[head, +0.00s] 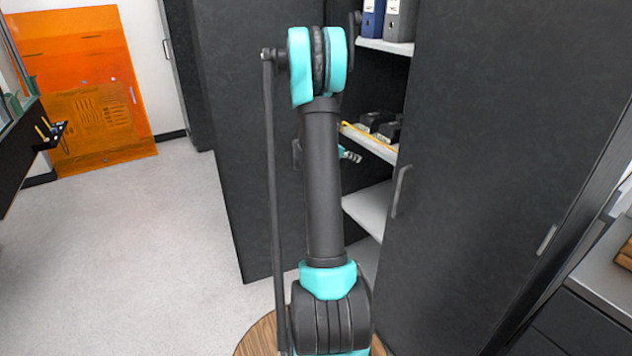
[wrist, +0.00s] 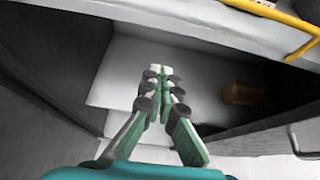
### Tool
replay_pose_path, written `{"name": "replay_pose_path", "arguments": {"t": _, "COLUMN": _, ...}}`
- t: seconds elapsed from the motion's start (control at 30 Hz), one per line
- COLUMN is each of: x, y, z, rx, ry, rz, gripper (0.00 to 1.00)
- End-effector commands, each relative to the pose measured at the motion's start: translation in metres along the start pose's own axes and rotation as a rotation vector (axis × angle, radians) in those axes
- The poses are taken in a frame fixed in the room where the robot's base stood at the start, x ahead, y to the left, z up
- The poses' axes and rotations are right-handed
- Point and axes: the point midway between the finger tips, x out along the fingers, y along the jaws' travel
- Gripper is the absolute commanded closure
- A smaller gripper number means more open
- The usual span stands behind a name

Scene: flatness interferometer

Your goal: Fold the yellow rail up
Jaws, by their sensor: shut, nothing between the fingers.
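The yellow rail (head: 370,139) runs along the front edge of a middle cabinet shelf in the head view. In the wrist view the rail (wrist: 268,12) crosses the top right corner along the white shelf edge, with a bent part at the right. My gripper (wrist: 160,72) is shut and empty, its fingertips together. It points into the cabinet, below and left of the rail and apart from it. In the head view only a bit of my gripper (head: 350,155) shows, just under that shelf; my arm hides the rest and maybe the rail's left end.
The dark cabinet stands open, with a door (head: 245,150) at left and another door (head: 490,150) at right. Black devices (head: 378,122) sit on the rail's shelf, binders (head: 400,20) above. A yellowish object (wrist: 245,93) lies on a lower shelf. The floor (head: 150,250) at left is clear.

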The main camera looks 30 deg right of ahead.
Motion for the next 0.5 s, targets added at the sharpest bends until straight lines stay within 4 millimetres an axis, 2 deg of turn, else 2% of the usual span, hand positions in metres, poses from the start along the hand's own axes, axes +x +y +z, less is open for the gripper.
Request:
{"name": "replay_pose_path", "arguments": {"t": 0.2, "x": 0.012, "y": 0.000, "z": -0.033, "rx": 0.001, "ry": 0.005, "rz": -0.002, "gripper": 1.00}}
{"name": "replay_pose_path", "arguments": {"t": 0.5, "x": -0.039, "y": 0.000, "z": -0.031, "rx": -0.001, "ry": 0.006, "rz": 0.001, "gripper": 1.00}}
